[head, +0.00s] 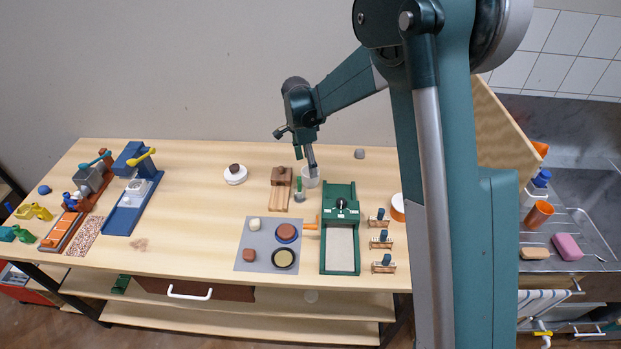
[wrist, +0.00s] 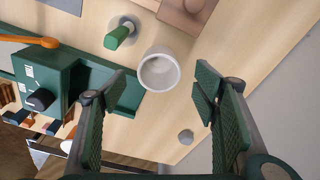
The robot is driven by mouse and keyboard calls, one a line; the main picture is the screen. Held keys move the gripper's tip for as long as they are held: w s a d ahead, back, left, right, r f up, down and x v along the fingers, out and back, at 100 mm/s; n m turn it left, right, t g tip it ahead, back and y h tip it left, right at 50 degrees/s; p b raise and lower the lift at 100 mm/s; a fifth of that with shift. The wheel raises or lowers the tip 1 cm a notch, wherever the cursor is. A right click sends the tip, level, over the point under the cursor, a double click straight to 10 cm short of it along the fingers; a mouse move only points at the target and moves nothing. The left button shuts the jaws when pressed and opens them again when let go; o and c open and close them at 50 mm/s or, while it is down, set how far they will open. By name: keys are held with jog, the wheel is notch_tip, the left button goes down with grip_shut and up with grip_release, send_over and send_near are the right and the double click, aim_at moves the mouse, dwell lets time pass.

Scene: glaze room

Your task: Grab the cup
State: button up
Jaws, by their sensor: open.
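A white, round, open-topped cup (head: 310,180) stands on the wooden table, toward its back edge. In the wrist view the cup (wrist: 159,72) shows upright and looks empty. My gripper (head: 312,165) is over the cup in the head view and partly covers it. In the wrist view my gripper (wrist: 162,88) is open, with one green padded finger on each side and the cup showing between and beyond the fingertips. I see no contact with the cup. How far the fingertips are above it is hard to tell.
A green-handled tool (wrist: 118,36) stands close beside the cup. A green press-like device (head: 341,206) and a brown wooden block (head: 281,176) are near. A small grey lump (head: 359,153) lies at the back. The table left of the block is fairly clear.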

aim_at(310, 184)
jog(key=shift+d+f, duration=0.1)
jog(key=shift+f, duration=1.2)
jog(key=shift+w+d+f, duration=0.1)
jog(key=shift+d+f, duration=0.05)
jog(key=shift+f, duration=1.15)
jog(key=shift+d+f, duration=0.15)
jog(key=shift+f, duration=1.1)
jog(key=c, duration=1.1)
